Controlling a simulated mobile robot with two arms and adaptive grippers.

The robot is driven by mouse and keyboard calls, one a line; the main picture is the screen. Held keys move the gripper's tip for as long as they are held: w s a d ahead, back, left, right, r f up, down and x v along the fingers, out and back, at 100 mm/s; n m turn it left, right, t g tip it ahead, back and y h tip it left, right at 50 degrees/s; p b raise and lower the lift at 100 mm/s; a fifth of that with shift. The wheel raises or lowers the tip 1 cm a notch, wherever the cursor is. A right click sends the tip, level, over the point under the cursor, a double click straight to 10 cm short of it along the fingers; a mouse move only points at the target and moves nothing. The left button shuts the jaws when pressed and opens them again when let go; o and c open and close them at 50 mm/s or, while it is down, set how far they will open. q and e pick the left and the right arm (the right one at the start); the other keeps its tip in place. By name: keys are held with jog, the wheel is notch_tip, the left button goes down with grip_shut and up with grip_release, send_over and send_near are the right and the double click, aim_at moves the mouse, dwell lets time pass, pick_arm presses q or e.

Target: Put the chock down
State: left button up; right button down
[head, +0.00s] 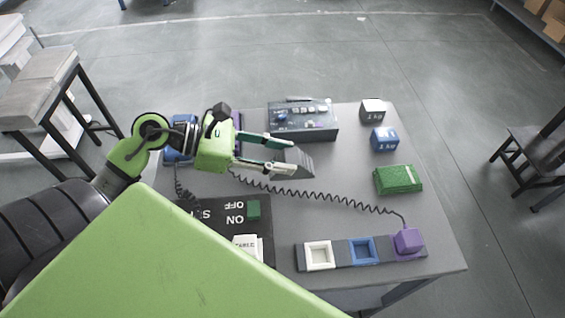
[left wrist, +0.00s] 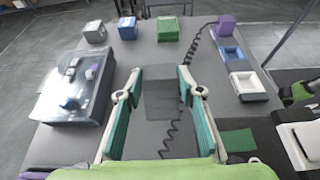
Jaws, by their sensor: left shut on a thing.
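The chock (head: 297,161) is a dark grey wedge between the fingertips of my left gripper (head: 285,156), over the middle of the grey table. My left gripper is shut on it. In the left wrist view the chock (left wrist: 163,92) sits between the two green-and-white fingers, with bare table and a coiled cord around it. It seems to be above the table top, but its exact height is hard to tell.
A control box (head: 303,120) stands behind the chock. A black coiled cord (head: 315,195) runs to a purple block (head: 408,240) on a socket strip (head: 341,254). Bare table lies right of the chock.

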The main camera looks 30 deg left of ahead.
pick_arm(q)
jog(key=shift+w+a+f, duration=0.1)
jog(key=shift+w+f, duration=0.4)
jog(key=f, duration=0.3)
jog(key=shift+w+p, duration=0.2)
jog(key=shift+p, duration=0.15)
jog(key=shift+f, duration=0.3)
jog(key=shift+f, duration=0.2)
jog(key=o, duration=1.3)
jog(key=shift+o, duration=0.2)
jog(key=shift+r, duration=0.1)
